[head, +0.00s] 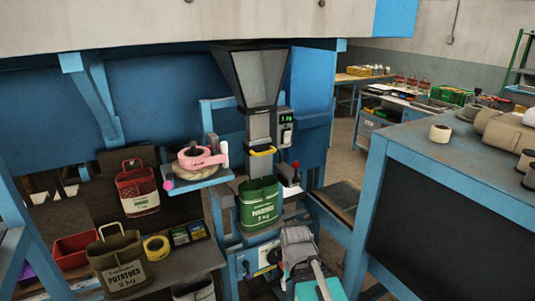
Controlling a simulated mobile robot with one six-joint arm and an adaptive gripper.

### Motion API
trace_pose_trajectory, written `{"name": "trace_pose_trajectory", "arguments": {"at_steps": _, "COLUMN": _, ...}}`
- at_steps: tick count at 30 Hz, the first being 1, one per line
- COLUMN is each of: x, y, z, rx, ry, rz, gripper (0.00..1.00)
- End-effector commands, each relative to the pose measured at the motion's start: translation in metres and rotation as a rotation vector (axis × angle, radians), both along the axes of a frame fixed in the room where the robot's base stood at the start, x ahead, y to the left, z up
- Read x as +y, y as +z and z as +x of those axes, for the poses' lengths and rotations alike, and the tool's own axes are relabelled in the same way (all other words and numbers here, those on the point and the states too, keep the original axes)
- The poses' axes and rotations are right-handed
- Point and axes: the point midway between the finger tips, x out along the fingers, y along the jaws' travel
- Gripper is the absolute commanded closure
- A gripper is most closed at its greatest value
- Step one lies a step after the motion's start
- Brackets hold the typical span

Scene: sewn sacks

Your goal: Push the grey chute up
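The grey chute (258,128) hangs upright below a grey funnel-shaped hopper (258,75) in the middle of the head view. A yellow handle (263,152) is at its lower front. My gripper (297,237) is low in the view, in front of and below the sack, well below the yellow handle. I see it from behind, so its fingertips and any gap between them are hidden.
A small shelf (196,181) with pink and tan rolls sticks out left of the chute. A control box with a green display (285,120) and a red-knobbed lever (295,166) are on its right. A blue bench (440,170) stands at right. Other sacks sit at lower left.

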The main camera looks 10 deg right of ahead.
Motion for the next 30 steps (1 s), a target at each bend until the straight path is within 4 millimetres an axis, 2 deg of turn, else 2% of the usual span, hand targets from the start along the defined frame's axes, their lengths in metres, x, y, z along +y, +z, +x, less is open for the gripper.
{"name": "trace_pose_trajectory", "arguments": {"at_steps": 8, "x": 0.002, "y": 0.002, "z": 0.006, "rx": -0.016, "ry": -0.008, "rz": 0.016, "gripper": 0.43}}
{"name": "trace_pose_trajectory", "arguments": {"at_steps": 11, "x": 0.006, "y": 0.007, "z": 0.019, "rx": -0.049, "ry": -0.026, "rz": 0.052, "gripper": 0.43}}
{"name": "trace_pose_trajectory", "arguments": {"at_steps": 14, "x": 0.013, "y": 0.016, "z": 0.040, "rx": -0.107, "ry": -0.055, "rz": 0.116, "gripper": 0.43}}
{"name": "trace_pose_trajectory", "arguments": {"at_steps": 20, "x": 0.030, "y": 0.052, "z": 0.110, "rx": -0.292, "ry": -0.199, "rz": 0.332, "gripper": 0.43}}
{"name": "trace_pose_trajectory", "arguments": {"at_steps": 26, "x": 0.033, "y": 0.113, "z": 0.195, "rx": -0.510, "ry": -0.436, "rz": 0.616, "gripper": 0.43}}
{"name": "trace_pose_trajectory", "arguments": {"at_steps": 30, "x": 0.019, "y": 0.162, "z": 0.249, "rx": -0.646, "ry": -0.632, "rz": 0.814, "gripper": 0.43}}
